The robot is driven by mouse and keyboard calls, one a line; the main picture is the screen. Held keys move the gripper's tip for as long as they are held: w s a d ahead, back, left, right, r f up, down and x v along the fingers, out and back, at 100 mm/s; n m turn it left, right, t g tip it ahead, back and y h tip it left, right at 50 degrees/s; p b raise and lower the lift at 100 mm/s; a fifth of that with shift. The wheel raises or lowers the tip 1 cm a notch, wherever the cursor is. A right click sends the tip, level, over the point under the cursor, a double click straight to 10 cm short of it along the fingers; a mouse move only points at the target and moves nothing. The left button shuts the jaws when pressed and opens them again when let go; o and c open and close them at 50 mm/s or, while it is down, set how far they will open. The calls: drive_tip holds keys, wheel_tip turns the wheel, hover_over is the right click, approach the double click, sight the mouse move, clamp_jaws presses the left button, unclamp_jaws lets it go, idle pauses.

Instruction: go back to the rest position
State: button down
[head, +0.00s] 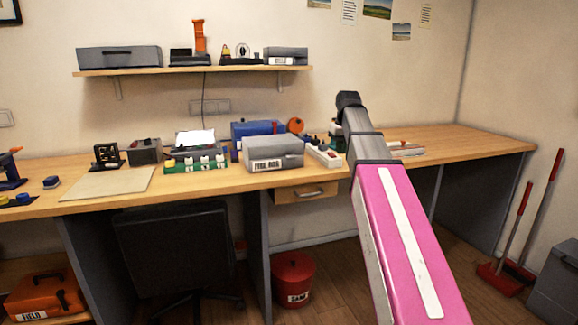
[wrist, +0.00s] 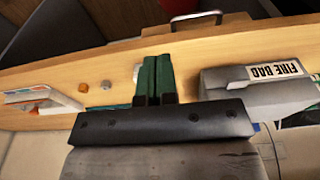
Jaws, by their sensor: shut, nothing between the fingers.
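My gripper (wrist: 154,80) shows in the wrist view with its two green fingers side by side, shut and empty. It is over the workbench (wrist: 120,65), near the grey box labelled FIRE DAD (wrist: 225,80). In the head view my pink and grey arm reaches from the lower right toward the bench, and its own links mostly hide the gripper there. The grey box also shows in the head view (head: 273,153), to the left of my arm.
A green board (head: 196,163) and a beige mat (head: 108,184) lie on the bench (head: 470,145). A blue box (head: 257,129) and a white power strip (head: 325,154) are near the arm. A shelf (head: 200,70) hangs above. A red bucket (head: 293,279) and a black chair (head: 180,255) stand below.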

drive_tip(key=s+f+m, duration=0.1)
drive_tip(key=s+f, duration=0.2)
drive_tip(key=f, duration=0.9)
drive_tip(key=s+f+m, duration=0.1)
drive_tip(key=s+f, duration=0.2)
drive_tip(key=f, duration=0.8)
drive_tip(key=s+f, duration=0.7)
drive_tip(key=f, duration=0.3)
drive_tip(key=s+f+m+g, duration=0.1)
drive_tip(key=s+f, duration=0.7)
drive_tip(key=f, duration=0.3)
drive_tip(key=shift+g, duration=0.3)
